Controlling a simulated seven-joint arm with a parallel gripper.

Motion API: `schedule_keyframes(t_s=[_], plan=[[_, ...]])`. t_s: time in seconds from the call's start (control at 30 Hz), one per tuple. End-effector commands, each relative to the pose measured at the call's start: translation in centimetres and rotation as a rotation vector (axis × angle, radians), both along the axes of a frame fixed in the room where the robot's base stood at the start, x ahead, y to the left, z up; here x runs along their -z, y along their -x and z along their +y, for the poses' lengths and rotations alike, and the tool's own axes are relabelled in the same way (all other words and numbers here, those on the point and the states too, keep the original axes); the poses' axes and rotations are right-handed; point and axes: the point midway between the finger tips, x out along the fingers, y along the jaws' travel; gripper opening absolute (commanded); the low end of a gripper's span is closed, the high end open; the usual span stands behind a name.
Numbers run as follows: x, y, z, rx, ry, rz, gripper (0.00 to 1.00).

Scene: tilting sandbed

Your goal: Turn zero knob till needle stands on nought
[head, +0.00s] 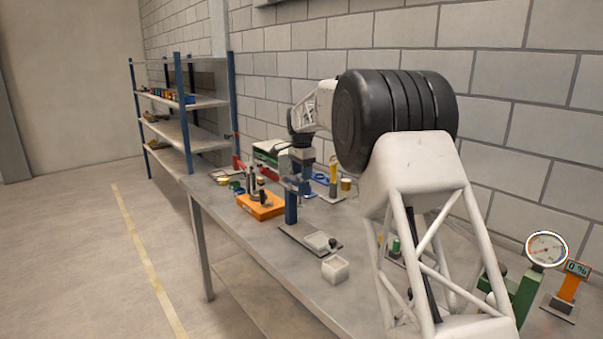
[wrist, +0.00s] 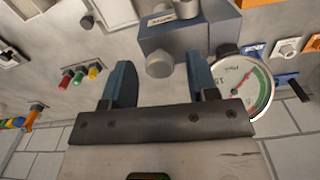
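In the wrist view, a round grey knob (wrist: 160,64) sticks out from a grey-blue housing (wrist: 172,36). My gripper (wrist: 160,76) has its two blue fingers apart, one each side of the knob, with visible gaps; no contact shows. A round white gauge (wrist: 238,94) with red and green markings sits right of the right finger, partly covered by it. Its needle is too small to read surely against nought. In the head view my gripper (head: 303,183) is small, over the bench near a blue post (head: 291,207).
On the steel bench (head: 235,237) stand an orange-based fixture (head: 262,206), a white open box (head: 335,269) and, at right, another dial gauge (head: 546,249) near an orange display (head: 573,280). Coloured buttons (wrist: 80,75) show in the wrist view. A block wall backs the bench.

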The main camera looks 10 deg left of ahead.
Motion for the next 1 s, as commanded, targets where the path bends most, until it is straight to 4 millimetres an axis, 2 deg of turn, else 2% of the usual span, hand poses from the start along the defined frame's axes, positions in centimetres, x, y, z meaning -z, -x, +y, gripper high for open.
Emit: schedule_keyframes(t_s=[0.47,1.0], plan=[[0.28,0.03,0.0,-0.037,0.0,0.004,0.54],[0.19,0.02,0.01,-0.334,0.001,0.002,0.54]])
